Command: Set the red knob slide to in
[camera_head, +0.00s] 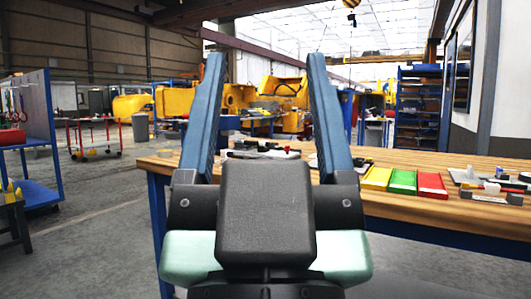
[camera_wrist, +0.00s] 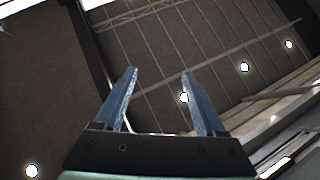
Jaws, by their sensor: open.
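My gripper (camera_head: 266,57) is raised in front of the head camera, its two blue fingers wide apart with nothing between them. In the wrist view my gripper (camera_wrist: 160,72) is also open and empty, pointing toward the roof. Small fixtures (camera_head: 491,190) with grey bases and white, red and black parts stand at the right of the wooden workbench (camera_head: 450,212). Another small dark fixture (camera_head: 262,147) shows between my fingers, with a small red spot on it. I cannot tell which one is the red knob slide, or its position. My gripper touches neither.
Yellow, green and red trays (camera_head: 403,182) lie in a row on the bench. A blue rack (camera_head: 30,140) and a red trolley (camera_head: 95,138) stand at the left. Yellow machinery (camera_head: 255,100) is behind. The floor at left is mostly clear.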

